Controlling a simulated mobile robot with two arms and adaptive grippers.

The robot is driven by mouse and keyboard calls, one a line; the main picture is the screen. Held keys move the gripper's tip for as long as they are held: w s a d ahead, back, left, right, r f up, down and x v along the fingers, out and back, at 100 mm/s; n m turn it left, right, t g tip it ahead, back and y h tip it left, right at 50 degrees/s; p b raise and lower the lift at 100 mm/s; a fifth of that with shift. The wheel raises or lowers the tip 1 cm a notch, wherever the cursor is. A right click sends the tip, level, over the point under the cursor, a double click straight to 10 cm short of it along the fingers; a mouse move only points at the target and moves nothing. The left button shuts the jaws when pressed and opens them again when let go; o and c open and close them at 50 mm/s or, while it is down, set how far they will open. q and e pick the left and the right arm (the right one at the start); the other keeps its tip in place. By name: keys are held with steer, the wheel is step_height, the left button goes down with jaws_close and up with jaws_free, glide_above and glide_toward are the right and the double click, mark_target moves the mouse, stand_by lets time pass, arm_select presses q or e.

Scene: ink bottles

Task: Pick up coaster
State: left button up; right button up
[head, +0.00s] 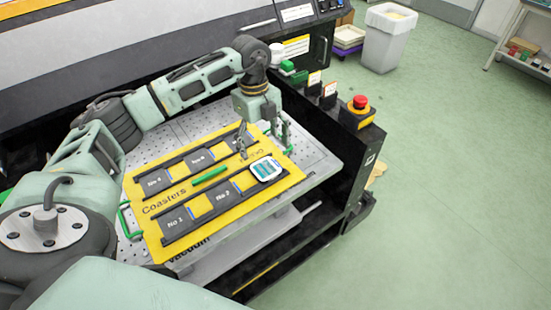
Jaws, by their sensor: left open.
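A white coaster with rounded corners and a teal printed middle (265,169) lies at the right end of the yellow jig board marked "Coasters" (153,232), in the near row. My left gripper (264,143) points down over the board's far right corner, just beyond the coaster. It is open, its fingers apart, with nothing seen between them. The gap between the fingertips and the board is hard to judge. My right gripper is out of view.
The board has dark slots labelled with numbers and a green handle (210,175) in the middle. It lies on a perforated metal bed (315,160). A red emergency button (360,103) stands on the machine's right side. The floor to the right is clear up to a grey bin (387,45).

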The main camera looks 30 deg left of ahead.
mark_target(266, 168)
arm_select(q)
steer(key=shift+s+f, duration=0.25)
steer(key=shift+f, duration=0.15)
steer(key=shift+s+d+f+p, duration=0.2)
steer(key=shift+s+f+p, duration=0.3)
steer(key=shift+f, duration=0.15)
steer(key=shift+w+d+f+p, duration=0.15)
steer(key=shift+f+p, duration=0.2)
steer(key=shift+f, duration=0.2)
steer(key=shift+w+d+f+p, duration=0.15)
steer(key=shift+f+p, duration=0.2)
steer(key=shift+f, duration=0.2)
step_height(266, 168, down, 2)
steer(key=shift+w+d+f, duration=0.1)
steer(key=shift+f, duration=0.3)
steer(key=c, duration=1.3)
steer(key=shift+c, duration=0.2)
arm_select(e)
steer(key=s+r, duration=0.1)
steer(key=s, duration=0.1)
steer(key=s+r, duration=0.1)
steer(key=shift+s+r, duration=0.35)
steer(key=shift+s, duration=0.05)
arm_select(q)
steer(key=shift+r, duration=0.1)
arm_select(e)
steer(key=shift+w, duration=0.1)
